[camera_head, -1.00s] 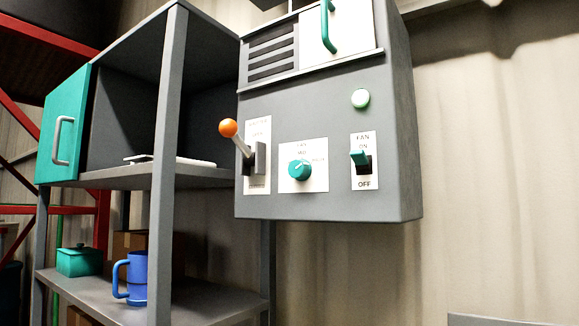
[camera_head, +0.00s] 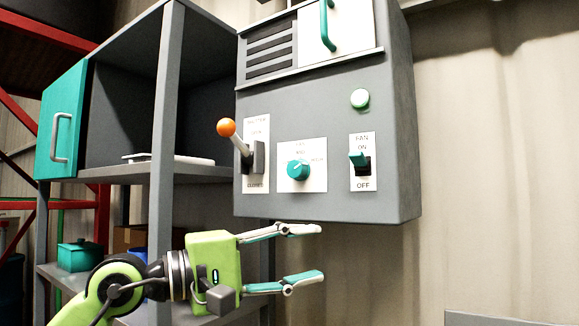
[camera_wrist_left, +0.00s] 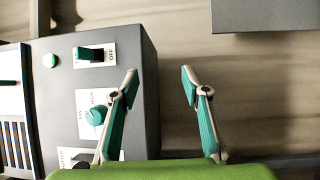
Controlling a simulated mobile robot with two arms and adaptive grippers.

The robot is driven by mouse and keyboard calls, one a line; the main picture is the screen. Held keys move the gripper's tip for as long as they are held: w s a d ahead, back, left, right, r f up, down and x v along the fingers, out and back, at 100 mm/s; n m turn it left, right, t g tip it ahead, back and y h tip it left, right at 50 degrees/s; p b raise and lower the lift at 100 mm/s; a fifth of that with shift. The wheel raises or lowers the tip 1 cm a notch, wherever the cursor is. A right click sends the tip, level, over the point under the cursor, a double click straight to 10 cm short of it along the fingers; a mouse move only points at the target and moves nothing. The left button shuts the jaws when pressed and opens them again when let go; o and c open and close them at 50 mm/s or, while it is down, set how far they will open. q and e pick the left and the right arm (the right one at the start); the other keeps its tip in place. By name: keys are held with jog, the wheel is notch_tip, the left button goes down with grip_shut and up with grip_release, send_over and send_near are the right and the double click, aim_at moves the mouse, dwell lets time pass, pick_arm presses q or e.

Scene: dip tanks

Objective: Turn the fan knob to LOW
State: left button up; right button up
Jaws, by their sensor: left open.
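The fan knob (camera_head: 298,169) is a round teal knob on a white label plate, on the front of a grey control box (camera_head: 330,205). Its label is too small to read clearly. It also shows in the left wrist view (camera_wrist_left: 96,115), left of the fingers. My left gripper (camera_head: 305,254) is open and empty, below the box and lower than the knob, fingers pointing right. In the left wrist view my left gripper (camera_wrist_left: 160,82) has its two fingers spread, with one finger overlapping the box's edge. My right gripper is not in view.
Left of the knob is a lever with an orange ball (camera_head: 226,127). Right of it is a FAN ON/OFF switch (camera_head: 359,161) under a pale green button (camera_head: 360,98). A grey shelf (camera_head: 166,110) with an open teal door (camera_head: 62,125) stands at left. The wall right of the box is clear.

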pick_arm(q)
notch_tip(320, 180, up, 6)
jog(key=s+a+f+m+t+y, duration=0.1)
jog(key=s+a+m+t+y, duration=0.15)
jog(key=m, duration=0.25)
jog(key=m+t+y+p, duration=0.1)
jog(key=m+t+y, duration=0.2)
jog(key=t+y, duration=0.2)
send_near(294, 170)
jog(key=p+x, duration=0.5)
jog(key=x, duration=0.2)
jog(key=shift+w+r, duration=0.1)
jog(key=shift+w+d+p, duration=0.3)
jog(key=shift+w+d, duration=0.1)
jog(key=shift+w, duration=0.15)
jog(key=c, duration=1.1)
